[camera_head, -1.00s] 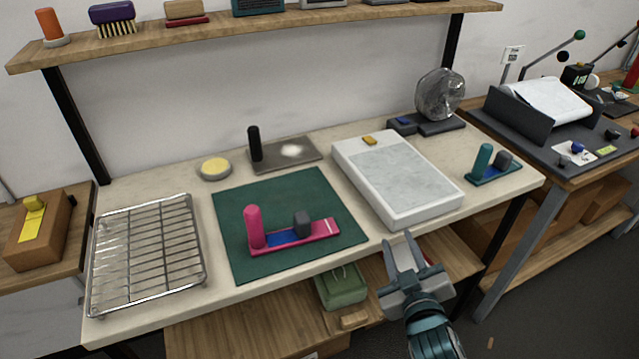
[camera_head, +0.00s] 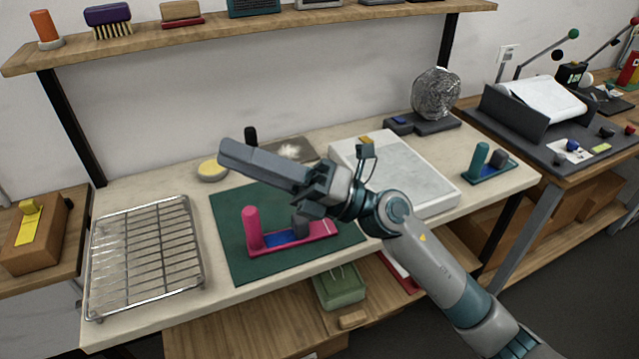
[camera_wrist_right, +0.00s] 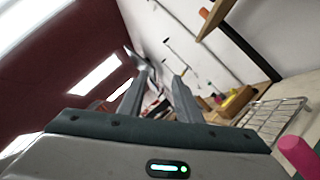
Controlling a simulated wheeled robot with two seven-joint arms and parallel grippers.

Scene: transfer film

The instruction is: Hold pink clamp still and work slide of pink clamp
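The pink clamp (camera_head: 285,239) lies on the dark green mat (camera_head: 236,269). My left gripper is in no view.
A wire rack (camera_head: 146,252) is left of the mat. A white tray (camera_head: 437,193) is to the right, partly behind my right arm. A teal clamp (camera_head: 480,160) stands farther right.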

